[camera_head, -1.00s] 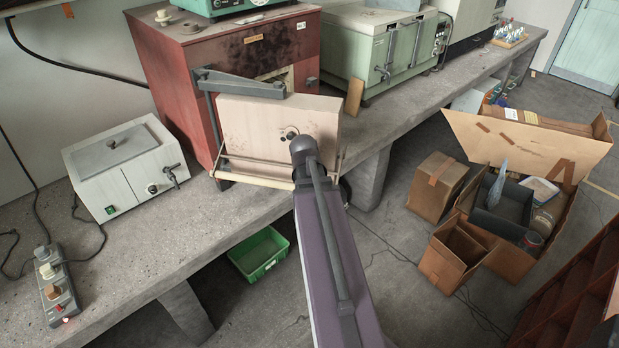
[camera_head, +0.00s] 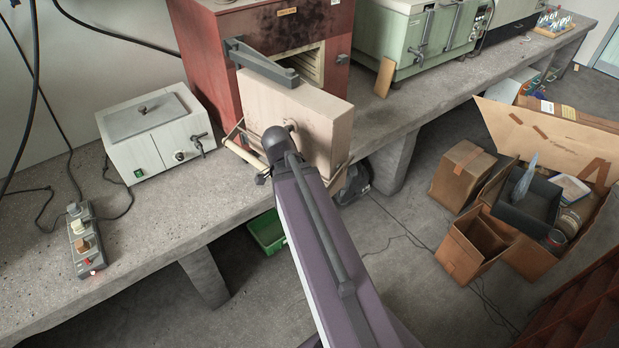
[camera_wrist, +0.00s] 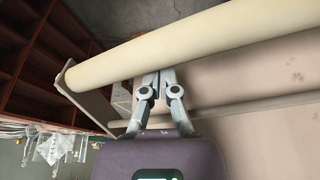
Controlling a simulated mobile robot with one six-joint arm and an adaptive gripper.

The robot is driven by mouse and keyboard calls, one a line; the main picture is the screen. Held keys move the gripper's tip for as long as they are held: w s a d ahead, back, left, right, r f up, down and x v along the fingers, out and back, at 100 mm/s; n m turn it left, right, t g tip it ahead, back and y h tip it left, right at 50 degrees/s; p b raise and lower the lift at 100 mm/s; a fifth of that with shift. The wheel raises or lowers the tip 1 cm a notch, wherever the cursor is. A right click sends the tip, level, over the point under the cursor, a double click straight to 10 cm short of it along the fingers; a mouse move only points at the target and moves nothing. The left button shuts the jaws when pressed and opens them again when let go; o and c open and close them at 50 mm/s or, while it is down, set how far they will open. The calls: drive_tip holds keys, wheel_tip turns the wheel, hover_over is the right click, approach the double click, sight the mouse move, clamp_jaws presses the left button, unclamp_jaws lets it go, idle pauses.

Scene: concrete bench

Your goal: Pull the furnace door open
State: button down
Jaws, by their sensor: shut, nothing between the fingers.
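The red furnace (camera_head: 225,62) stands on the bench. Its thick pale door (camera_head: 318,112) is swung partly outward, and part of the opening (camera_head: 312,62) shows. A cream handle bar (camera_head: 240,158) runs along the door's outer side; in the wrist view, the bar (camera_wrist: 215,38) crosses the top. My gripper (camera_wrist: 158,76) has its fingers together and empty, with the tips at the bar's lower edge. I cannot tell whether they touch it or reach behind it. In the head view my arm hides part of the door, and a gripper part (camera_head: 263,179) shows at the bar's near end.
A white bath unit (camera_head: 152,135) and a power strip (camera_head: 84,240) are on the bench at left. A green oven (camera_head: 405,45) stands right of the furnace. A green bin (camera_head: 266,232) is below the bench. Cardboard boxes (camera_head: 462,172) crowd the right floor; a clear strip lies between.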

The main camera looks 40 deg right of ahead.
drive_tip(key=w+a+m, duration=0.2)
drive_tip(key=a, duration=0.6)
drive_tip(key=w+a+m+g, duration=0.1)
drive_tip(key=w+a+m, duration=0.2)
drive_tip(key=a, duration=0.5)
drive_tip(key=shift+w+a+y, duration=0.25)
drive_tip(key=shift+a+y, duration=0.05)
drive_tip(key=shift+y, duration=0.1)
drive_tip(key=shift+r, duration=0.2)
drive_tip(key=s+p+v, duration=0.1)
drive_tip(key=p+v, duration=0.8)
drive_tip(key=shift+w+a+r, duration=0.25)
drive_tip(key=shift+a, duration=0.15)
drive_tip(key=shift+p, duration=0.3)
